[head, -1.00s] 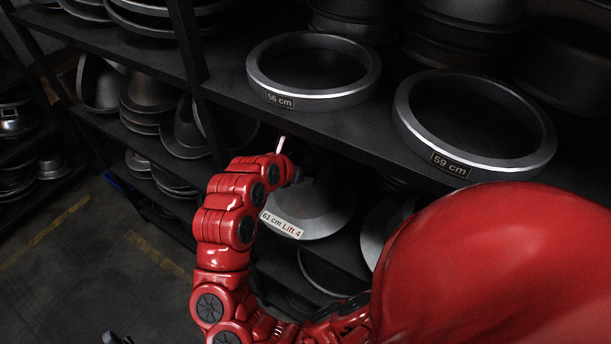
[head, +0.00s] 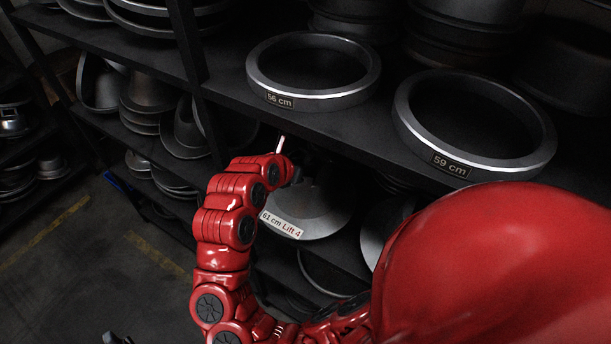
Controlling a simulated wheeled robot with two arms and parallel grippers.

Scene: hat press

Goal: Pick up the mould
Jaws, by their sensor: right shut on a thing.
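A grey domed metal mould (head: 318,212) with a wide brim hangs at the lower shelf opening in the middle of the view. It bears a white label reading "61 cm Lift 4". My right gripper (head: 296,177) is dark, at the end of my red arm, and is shut on the upper part of this mould. The exact contact is dark and partly hidden by my arm. My arm also covers the mould's left edge. My left gripper is not recognisable in view.
A ring marked "56 cm" (head: 316,98) and a ring marked "59 cm" (head: 405,118) lie on the shelf above, whose front edge is close over my right gripper. Another grey mould (head: 374,238) is beside the labelled one. Stacked moulds (head: 150,98) fill shelves at left.

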